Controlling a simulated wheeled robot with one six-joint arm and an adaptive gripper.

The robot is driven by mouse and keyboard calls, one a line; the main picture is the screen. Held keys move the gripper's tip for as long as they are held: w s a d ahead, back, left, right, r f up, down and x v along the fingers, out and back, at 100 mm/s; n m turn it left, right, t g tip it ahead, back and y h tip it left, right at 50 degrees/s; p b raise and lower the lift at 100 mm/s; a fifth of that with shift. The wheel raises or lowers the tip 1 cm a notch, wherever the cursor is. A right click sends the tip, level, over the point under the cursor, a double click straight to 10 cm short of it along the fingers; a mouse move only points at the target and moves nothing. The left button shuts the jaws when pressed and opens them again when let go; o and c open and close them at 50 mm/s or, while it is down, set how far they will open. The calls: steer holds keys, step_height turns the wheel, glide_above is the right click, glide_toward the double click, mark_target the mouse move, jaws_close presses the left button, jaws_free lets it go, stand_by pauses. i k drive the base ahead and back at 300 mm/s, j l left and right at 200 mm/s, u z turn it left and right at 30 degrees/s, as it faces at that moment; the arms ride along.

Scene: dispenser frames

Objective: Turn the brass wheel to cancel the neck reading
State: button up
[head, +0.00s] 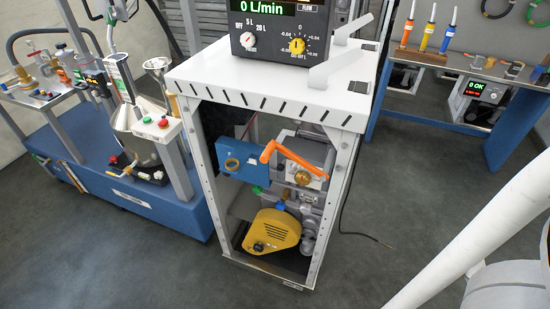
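A dark meter box (278,38) stands on top of the white frame cabinet and its green display reads "0 L/min". On its face a yellow-gold round knob (297,46) sits in a scale marked 0, ±0.04 and ±0.08. Left of it is a white knob with a red mark (248,40), labelled OFF, 5 L and 20 L. Inside the cabinet a brass-coloured knob (303,178) sits on a grey unit, and a brass ring (232,163) is on a blue box. I cannot tell which part reads the neck. My gripper is out of view.
The cabinet top (215,75) has two white raised bars at its right. An orange lever (283,155) and yellow housing (272,230) are inside the open front. A blue-based station (130,195) stands left, a blue-legged bench (425,127) behind right. Floor in front is clear.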

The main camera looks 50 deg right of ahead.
mark_target(301, 178)
steer(key=i+j+z, duration=0.1)
steer(key=i+j, duration=0.15)
steer(key=i+j+z, duration=0.1)
steer(key=j, duration=0.25)
steer(key=i+j+z, duration=0.1)
steer(key=i+j, duration=0.2)
steer(key=i+j+z, duration=0.1)
steer(key=j, duration=0.3)
steer(key=i+j+z, duration=0.1)
steer(key=i+j, duration=0.15)
steer(key=i+j+z, duration=0.15)
steer(key=j, duration=0.35)
steer(key=i+j+z, duration=0.1)
steer(key=j, duration=0.3)
steer(key=i+j+z, duration=0.1)
steer(key=j, duration=0.3)
steer(key=k+l+u, duration=0.1)
steer(key=k+l, duration=0.35)
steer(key=l, duration=0.15)
steer(key=k+l, duration=0.45)
steer(key=l, duration=0.15)
steer(key=u, duration=0.05)
